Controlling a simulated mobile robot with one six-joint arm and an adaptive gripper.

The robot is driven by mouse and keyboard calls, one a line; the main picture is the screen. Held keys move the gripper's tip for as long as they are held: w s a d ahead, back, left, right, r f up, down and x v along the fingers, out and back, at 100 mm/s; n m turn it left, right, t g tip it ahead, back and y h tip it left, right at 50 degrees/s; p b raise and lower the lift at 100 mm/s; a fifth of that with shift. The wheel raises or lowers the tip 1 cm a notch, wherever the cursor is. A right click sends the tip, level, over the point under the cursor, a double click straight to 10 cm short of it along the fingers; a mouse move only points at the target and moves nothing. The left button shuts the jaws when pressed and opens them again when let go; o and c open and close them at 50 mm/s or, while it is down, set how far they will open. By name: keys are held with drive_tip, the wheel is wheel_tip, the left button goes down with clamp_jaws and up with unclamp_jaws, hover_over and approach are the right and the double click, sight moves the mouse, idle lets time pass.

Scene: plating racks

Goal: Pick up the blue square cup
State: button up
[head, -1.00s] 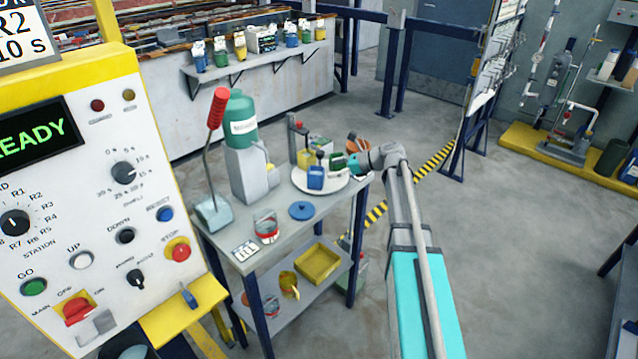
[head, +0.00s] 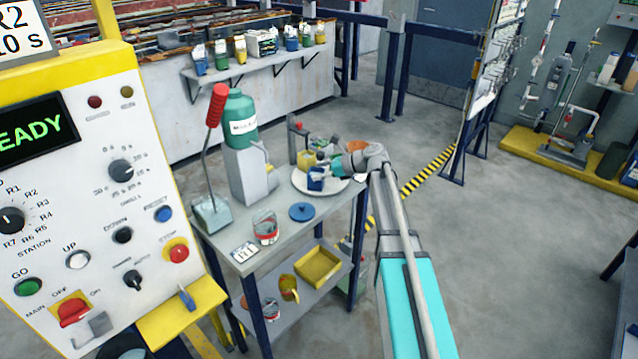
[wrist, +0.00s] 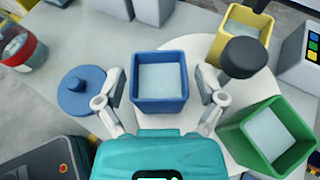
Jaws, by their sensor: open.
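The blue square cup (wrist: 160,82) stands upright on a white round plate (wrist: 190,45) in the wrist view, with a pale grey inside. It also shows in the head view (head: 316,180), partly covered by my gripper. My gripper (wrist: 162,88) is open, with one finger on each side of the blue cup. The fingers look close to its side walls, and I cannot tell whether they touch. A yellow square cup (wrist: 243,33) and a green square cup (wrist: 268,138) stand to the right of it.
A dark round knob (wrist: 243,57) rises close to the right finger. A blue round lid (wrist: 82,92) lies to the left. A yellow tray (head: 318,266) is on the lower shelf.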

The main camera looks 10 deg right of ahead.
drive_tip(key=shift+w+a+f, duration=0.2)
drive_tip(key=shift+a, duration=0.2)
drive_tip(key=c, duration=1)
drive_tip(key=shift+o, duration=0.2)
drive_tip(key=shift+r, duration=0.2)
wheel_tip(320, 180, up, 3)
drive_tip(key=p, duration=0.3)
drive_tip(key=s+d+r+p, duration=0.5)
drive_tip(key=s+r+p, duration=0.4)
drive_tip(key=s, duration=0.4)
drive_tip(key=shift+d+r+p, duration=0.15)
drive_tip(key=shift+r+p, duration=0.2)
drive_tip(key=shift+p, duration=0.15)
